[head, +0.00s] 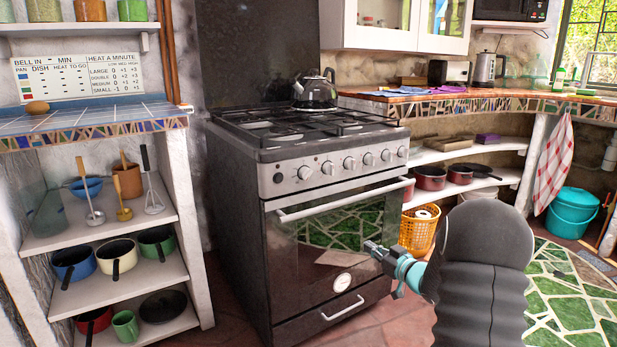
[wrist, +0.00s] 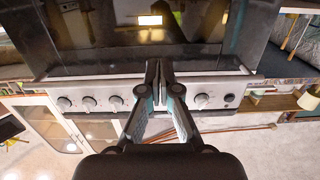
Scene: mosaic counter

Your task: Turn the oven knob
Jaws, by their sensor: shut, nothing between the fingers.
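The oven (head: 330,235) is a dark stove with a silver front panel that carries a row of several round knobs (head: 349,162). The knobs also show in the wrist view (wrist: 89,103), where the picture is upside down and my fingers hide the middle of the row. My gripper (head: 370,246) is in front of the oven door, lower than the knobs, at the right part of the glass. In the wrist view my gripper (wrist: 160,68) has its fingers together and empty. I cannot see it touching any knob.
A long door handle (head: 340,200) juts out below the knobs. A kettle (head: 315,92) stands on the hob. Shelves with pots (head: 118,257) stand at the left. An orange basket (head: 418,230) is right of the oven. Some red floor in front is free.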

